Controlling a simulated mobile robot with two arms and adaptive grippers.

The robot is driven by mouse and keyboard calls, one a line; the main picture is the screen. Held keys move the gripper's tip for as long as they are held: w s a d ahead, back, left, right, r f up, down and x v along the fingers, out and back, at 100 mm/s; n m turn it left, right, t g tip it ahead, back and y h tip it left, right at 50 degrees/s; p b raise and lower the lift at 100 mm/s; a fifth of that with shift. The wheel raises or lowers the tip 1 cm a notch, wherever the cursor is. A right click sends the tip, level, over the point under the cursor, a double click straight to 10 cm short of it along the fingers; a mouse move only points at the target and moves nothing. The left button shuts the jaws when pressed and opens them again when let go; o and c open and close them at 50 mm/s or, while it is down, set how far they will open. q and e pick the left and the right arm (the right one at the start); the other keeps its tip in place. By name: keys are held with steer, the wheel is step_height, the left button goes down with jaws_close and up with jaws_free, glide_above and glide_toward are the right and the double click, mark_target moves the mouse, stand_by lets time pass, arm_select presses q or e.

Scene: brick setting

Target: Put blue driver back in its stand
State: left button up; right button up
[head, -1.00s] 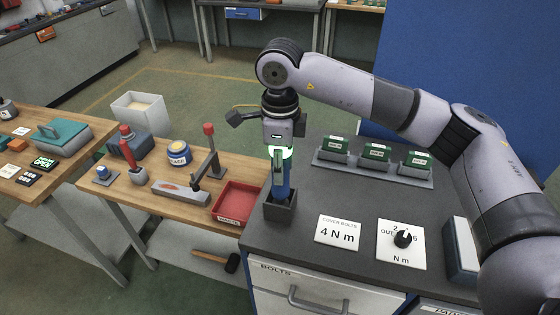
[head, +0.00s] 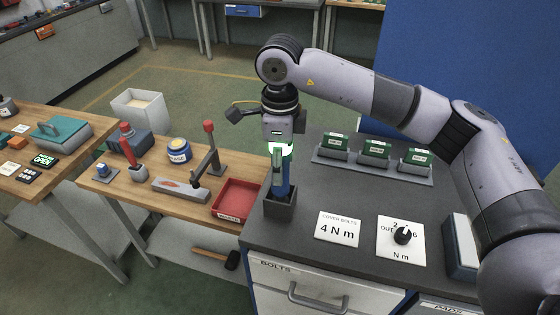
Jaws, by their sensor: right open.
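The blue driver (head: 283,176) stands upright in a dark square stand (head: 280,208) at the left edge of the dark grey bench. Its lower end is inside the stand and hidden by the stand's walls. My right gripper (head: 279,150) is directly above the driver, pointing down, with its fingers around or beside the driver's top. The fingers are open; small size hides whether they touch the driver. A green-lit part shows at the driver's upper end. My left gripper is not in view.
A "4 N m" card (head: 338,229) and a dial plate (head: 401,241) lie right of the stand. Green packs in a grey rack (head: 372,167) stand behind. A red tray (head: 237,198) sits on the lower wooden bench to the left.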

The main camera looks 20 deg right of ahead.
step_height(320, 180, up, 11)
steer(key=b, duration=0.2)
steer(key=shift+b, duration=0.35)
steer(key=shift+r, duration=0.55)
steer(key=shift+s+f, duration=0.1)
